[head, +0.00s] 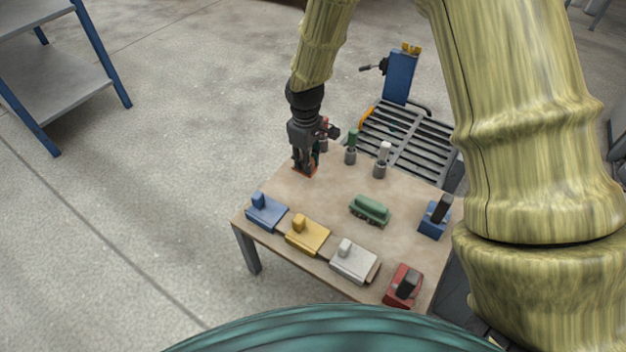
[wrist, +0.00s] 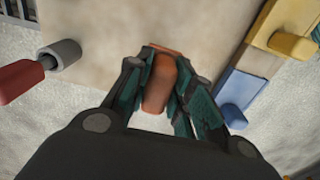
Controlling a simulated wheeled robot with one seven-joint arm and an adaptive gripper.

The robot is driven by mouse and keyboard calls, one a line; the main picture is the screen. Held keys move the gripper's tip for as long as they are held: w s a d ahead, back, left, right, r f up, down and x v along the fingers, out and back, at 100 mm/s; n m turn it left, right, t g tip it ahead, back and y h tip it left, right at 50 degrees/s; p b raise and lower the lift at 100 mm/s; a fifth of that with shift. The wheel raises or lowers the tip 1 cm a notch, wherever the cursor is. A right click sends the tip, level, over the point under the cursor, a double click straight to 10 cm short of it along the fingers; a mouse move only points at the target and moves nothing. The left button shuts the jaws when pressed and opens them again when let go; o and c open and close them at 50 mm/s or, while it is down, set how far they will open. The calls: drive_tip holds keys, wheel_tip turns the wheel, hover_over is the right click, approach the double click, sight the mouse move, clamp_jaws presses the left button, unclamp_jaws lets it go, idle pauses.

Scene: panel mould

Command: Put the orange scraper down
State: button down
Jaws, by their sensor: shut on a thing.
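The orange scraper (wrist: 158,85) is between the two fingers of my gripper (wrist: 160,100) in the wrist view. My gripper is shut on its orange handle. In the head view my gripper (head: 305,160) is over the far left part of the wooden table (head: 325,195).
Blue (head: 266,210), yellow (head: 307,235), white (head: 354,260) and red (head: 403,286) blocks line the near edge. A green brush-like thing (head: 370,209) sits mid-table. Several handled tools in grey holders, one green-handled (head: 351,147), stand along the far edge. A slatted cart (head: 405,140) stands behind.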

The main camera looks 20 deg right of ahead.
drive_tip(key=shift+f+b, duration=0.95)
drive_tip(key=shift+f, duration=1.7)
drive_tip(key=shift+f, duration=0.15)
drive_tip(key=c, duration=1.3)
unclamp_jaws()
drive_tip(key=shift+o, duration=0.2)
wheel_tip(320, 180, up, 12)
drive_tip(key=p, duration=0.5)
